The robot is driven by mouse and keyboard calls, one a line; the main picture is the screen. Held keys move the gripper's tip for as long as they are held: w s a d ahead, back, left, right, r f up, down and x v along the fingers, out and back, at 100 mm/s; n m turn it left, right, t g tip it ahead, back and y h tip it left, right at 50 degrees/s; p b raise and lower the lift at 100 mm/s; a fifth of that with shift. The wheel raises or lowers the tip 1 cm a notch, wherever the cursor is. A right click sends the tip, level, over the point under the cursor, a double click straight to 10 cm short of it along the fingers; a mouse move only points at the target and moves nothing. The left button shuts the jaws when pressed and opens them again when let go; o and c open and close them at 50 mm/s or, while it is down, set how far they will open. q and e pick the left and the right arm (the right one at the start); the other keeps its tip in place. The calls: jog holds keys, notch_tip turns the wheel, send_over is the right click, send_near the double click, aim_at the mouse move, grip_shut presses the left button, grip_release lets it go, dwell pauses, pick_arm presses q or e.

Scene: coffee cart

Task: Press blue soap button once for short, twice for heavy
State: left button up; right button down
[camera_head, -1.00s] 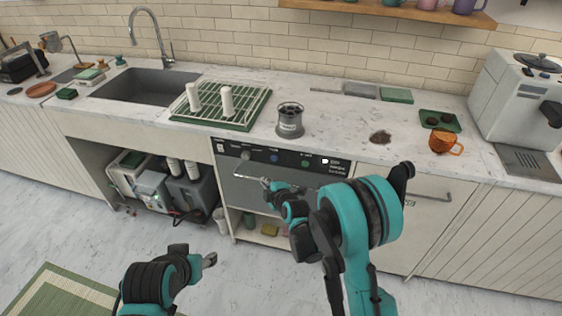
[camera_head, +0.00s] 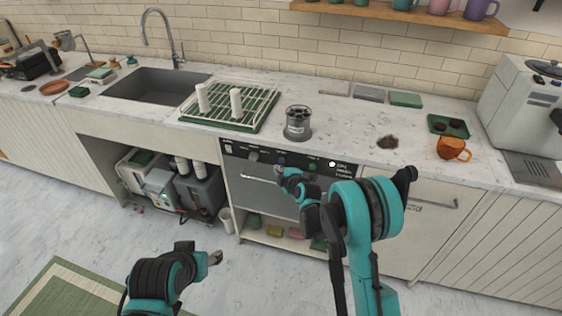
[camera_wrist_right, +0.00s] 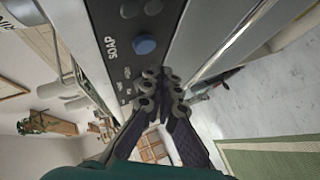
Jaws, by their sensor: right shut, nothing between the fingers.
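The blue soap button (camera_wrist_right: 144,43) shows in the right wrist view on a dark panel, beside the word SOAP. In the head view the dark control panel (camera_head: 240,151) runs along the top of the dishwasher front, under the counter edge. My right gripper (camera_head: 281,174) is just below and in front of this panel. In the wrist view its fingers (camera_wrist_right: 165,90) are shut and empty, with the button beyond the tips, apparently apart from them. My left gripper (camera_head: 215,257) is low over the floor, away from the panel; its jaw state is unclear.
The dishwasher handle (camera_head: 258,179) runs just below the panel, near my right gripper. A grey canister (camera_head: 298,124) and a dish rack (camera_head: 222,122) stand on the counter above. An orange mug (camera_head: 451,148) is farther right. Open floor lies in front.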

jog(key=shift+w+d, duration=0.2)
jog(key=shift+w, duration=0.4)
dwell(1.1)
jog(key=shift+w+d, duration=0.15)
jog(key=shift+w, duration=0.2)
jog(key=shift+w+d+b, duration=0.15)
jog(key=shift+w+b, duration=0.15)
jog(key=shift+w, duration=0.15)
dwell(0.6)
dwell(0.3)
jog(key=shift+s+a, duration=0.25)
jog(key=shift+s, duration=0.6)
jog(key=s, duration=0.1)
jog(key=s+a+b, duration=0.1)
jog(key=s, duration=0.2)
jog(key=shift+s+a, duration=0.3)
jog(key=shift+s, duration=0.1)
